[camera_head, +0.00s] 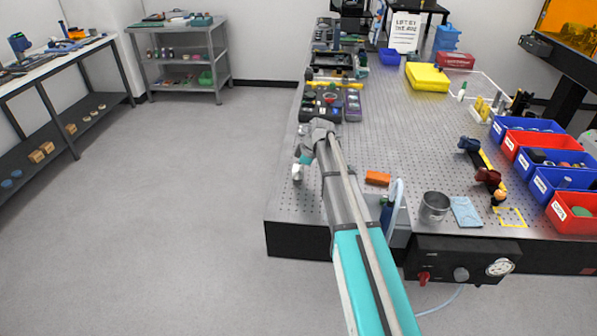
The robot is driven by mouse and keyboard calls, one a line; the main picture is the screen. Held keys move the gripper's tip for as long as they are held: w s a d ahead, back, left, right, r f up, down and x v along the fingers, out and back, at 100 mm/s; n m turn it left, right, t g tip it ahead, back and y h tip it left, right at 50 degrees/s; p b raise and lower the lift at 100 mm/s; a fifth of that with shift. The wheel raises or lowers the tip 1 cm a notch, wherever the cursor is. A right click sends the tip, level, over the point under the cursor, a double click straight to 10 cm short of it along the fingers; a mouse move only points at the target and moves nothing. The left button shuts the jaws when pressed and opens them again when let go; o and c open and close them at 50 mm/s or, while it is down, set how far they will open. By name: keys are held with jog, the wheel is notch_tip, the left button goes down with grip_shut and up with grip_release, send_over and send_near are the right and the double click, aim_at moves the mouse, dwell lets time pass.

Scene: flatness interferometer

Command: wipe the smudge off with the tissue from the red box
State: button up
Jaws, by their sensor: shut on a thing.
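My gripper (297,175) hangs at the end of my arm, over the left edge of the perforated optical table (395,150). It is small here and partly hidden by my wrist. It is shut on a small whitish thing, which I cannot clearly make out as a tissue. A red box (455,60) with pale lettering lies at the back right of the table, far from my gripper. I cannot make out the smudge.
A yellow block (427,77) lies near the red box. Blue and red bins (538,142) line the right edge. A metal cup (434,206), a light blue cloth (466,212) and an orange block (377,178) are near the front. The floor at left is clear.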

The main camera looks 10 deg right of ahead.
jog(key=shift+r+p, duration=2.5)
jog(key=shift+r, duration=0.25)
jog(key=shift+r, duration=0.1)
jog(key=shift+r+p, duration=1.4)
jog(key=shift+p, duration=0.1)
